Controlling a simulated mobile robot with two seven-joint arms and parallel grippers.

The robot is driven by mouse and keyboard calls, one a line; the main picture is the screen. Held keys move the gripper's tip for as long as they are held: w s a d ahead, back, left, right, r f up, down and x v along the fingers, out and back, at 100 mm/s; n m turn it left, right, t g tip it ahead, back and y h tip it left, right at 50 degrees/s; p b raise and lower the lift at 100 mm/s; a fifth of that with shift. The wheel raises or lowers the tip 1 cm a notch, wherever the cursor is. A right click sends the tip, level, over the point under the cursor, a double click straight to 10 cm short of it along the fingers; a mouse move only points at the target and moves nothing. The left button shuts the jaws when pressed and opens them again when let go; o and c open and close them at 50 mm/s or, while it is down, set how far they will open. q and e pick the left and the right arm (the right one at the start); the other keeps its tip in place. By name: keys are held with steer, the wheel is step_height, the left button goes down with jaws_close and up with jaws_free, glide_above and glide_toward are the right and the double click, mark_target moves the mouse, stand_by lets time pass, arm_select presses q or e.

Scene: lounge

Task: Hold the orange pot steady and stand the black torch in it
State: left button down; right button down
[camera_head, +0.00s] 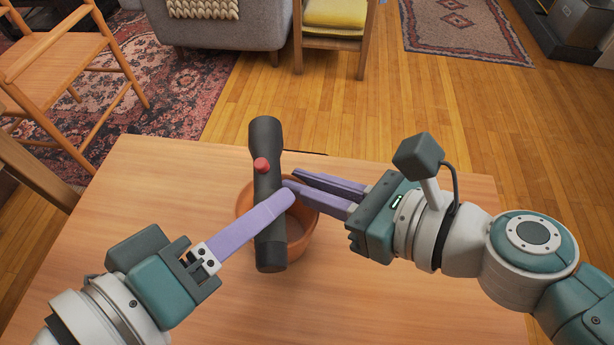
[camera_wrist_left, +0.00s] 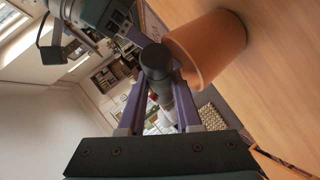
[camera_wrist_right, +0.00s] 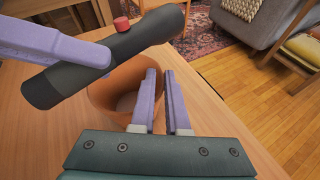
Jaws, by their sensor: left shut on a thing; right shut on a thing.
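The orange pot (camera_head: 305,232) stands on the wooden table, its open mouth facing up. My right gripper (camera_head: 291,181) is shut on the pot's far right rim; the rim between its fingers shows in the right wrist view (camera_wrist_right: 155,90). The black torch (camera_head: 267,135), with a red button, is held over the pot, lying nearly level across its mouth, wider head at the far end. My left gripper (camera_head: 281,200) is shut around the middle of the torch. In the left wrist view the torch (camera_wrist_left: 155,62) is seen end-on beside the pot (camera_wrist_left: 215,45).
The table top (camera_head: 140,200) is otherwise clear around the pot. Beyond its far edge are a wooden chair (camera_head: 65,65) at the left, a grey sofa (camera_head: 225,30), a yellow-cushioned seat (camera_head: 335,15) and rugs on the floor.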

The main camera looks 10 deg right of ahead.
arm_select(q)
steer(key=c, duration=0.5)
jaws_free()
steer(key=shift+s, duration=0.1)
steer(key=shift+v, duration=5.85)
steer(key=shift+r, duration=0.1)
steer(key=shift+c, duration=0.2)
